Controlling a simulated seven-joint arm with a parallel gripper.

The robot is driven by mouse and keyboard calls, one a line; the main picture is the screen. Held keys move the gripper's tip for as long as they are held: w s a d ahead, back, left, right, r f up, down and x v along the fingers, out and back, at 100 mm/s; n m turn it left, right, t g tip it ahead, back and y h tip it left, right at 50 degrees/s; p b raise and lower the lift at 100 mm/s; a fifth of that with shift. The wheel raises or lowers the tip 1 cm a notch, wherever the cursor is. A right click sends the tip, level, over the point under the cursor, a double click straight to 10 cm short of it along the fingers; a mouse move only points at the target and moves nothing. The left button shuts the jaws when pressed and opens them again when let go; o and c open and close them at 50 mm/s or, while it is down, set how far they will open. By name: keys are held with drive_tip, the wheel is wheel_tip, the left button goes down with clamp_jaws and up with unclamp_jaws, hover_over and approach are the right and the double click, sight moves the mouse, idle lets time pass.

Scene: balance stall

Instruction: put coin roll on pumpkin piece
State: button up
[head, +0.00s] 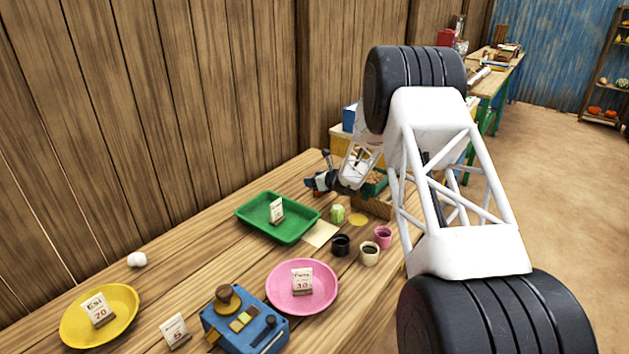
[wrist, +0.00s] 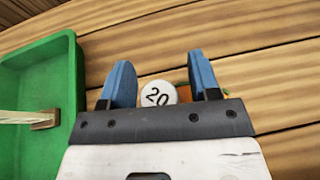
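My gripper (wrist: 160,68) is open, with its two blue fingers apart, low over the wooden table. A small orange and green thing (wrist: 184,92), perhaps the pumpkin piece, is partly hidden behind the right finger.
The green tray (wrist: 68,65) lies left of my gripper in the wrist view. In the head view stand a yellow plate (head: 125,302), a pink plate (head: 318,305), a blue balance device (head: 245,335) and several small cups (head: 369,254).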

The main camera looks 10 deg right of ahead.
drive_tip(key=shift+r, duration=0.15)
drive_tip(key=shift+v, duration=0.85)
drive_tip(key=r, duration=0.4)
drive_tip(key=s+r, duration=0.1)
drive_tip(key=r, duration=0.1)
drive_tip(key=shift+d, duration=0.4)
drive_tip(key=shift+r, duration=0.75)
